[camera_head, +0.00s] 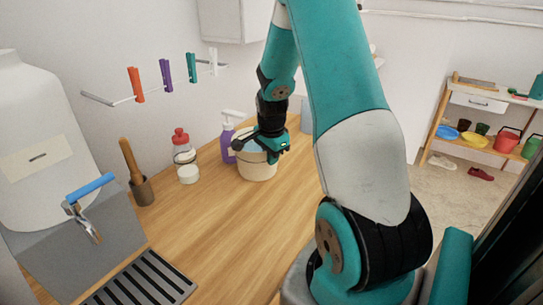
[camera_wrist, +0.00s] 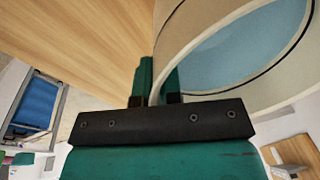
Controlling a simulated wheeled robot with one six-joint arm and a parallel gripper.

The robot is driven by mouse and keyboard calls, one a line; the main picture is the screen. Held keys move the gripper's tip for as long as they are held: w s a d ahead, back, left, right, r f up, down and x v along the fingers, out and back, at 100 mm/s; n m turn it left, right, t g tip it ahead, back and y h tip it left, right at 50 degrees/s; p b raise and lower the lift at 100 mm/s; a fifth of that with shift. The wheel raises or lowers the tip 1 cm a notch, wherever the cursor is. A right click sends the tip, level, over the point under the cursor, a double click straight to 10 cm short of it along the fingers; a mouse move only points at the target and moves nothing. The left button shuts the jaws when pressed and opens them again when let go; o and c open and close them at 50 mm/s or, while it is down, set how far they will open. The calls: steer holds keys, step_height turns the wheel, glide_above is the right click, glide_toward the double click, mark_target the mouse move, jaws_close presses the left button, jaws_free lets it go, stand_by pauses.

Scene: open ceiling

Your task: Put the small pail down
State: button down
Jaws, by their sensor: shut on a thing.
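The small pail (camera_head: 258,170) is cream-coloured and looks upright at the far part of the wooden counter. I cannot tell whether its base touches the wood or hangs just above it. In the wrist view the pail (camera_wrist: 182,28) fills the upper right, with a pale blue area inside its rim. My gripper (camera_head: 268,148) is at the pail's upper edge. In the wrist view the two green fingers of my gripper (camera_wrist: 158,85) are shut on the pail's rim, one on each side. The pail's far side is hidden.
A red-capped bottle (camera_head: 181,142), a white jar (camera_head: 188,174) and a mortar (camera_head: 143,192) stand further left. The front middle of the wooden counter (camera_head: 215,230) is clear. A black-slotted rack (camera_head: 145,283) lies nearer.

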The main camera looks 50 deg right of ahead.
steer(key=shift+f, duration=0.1)
steer(key=c, duration=1.3)
jaws_free()
step_height(320, 180, up, 12)
steer(key=s+a, duration=0.1)
steer(key=s+a+r+n+y, duration=0.1)
steer(key=a+r+n, duration=0.1)
steer(key=a+n, duration=0.65)
steer(key=a+r+n+y, duration=0.2)
steer(key=a+n, duration=0.2)
steer(key=a, duration=0.9)
steer(key=s+a+n+y, duration=0.1)
steer(key=s+a+n, duration=0.4)
steer(key=s+a+r+n, duration=0.1)
steer(key=s+a+n, duration=0.4)
steer(key=a, duration=0.1)
steer(key=s+a+n+g+y, duration=0.1)
steer(key=s+a+n, duration=0.4)
steer(key=shift+a+r+y, duration=0.2)
steer(key=shift+a+y, duration=0.1)
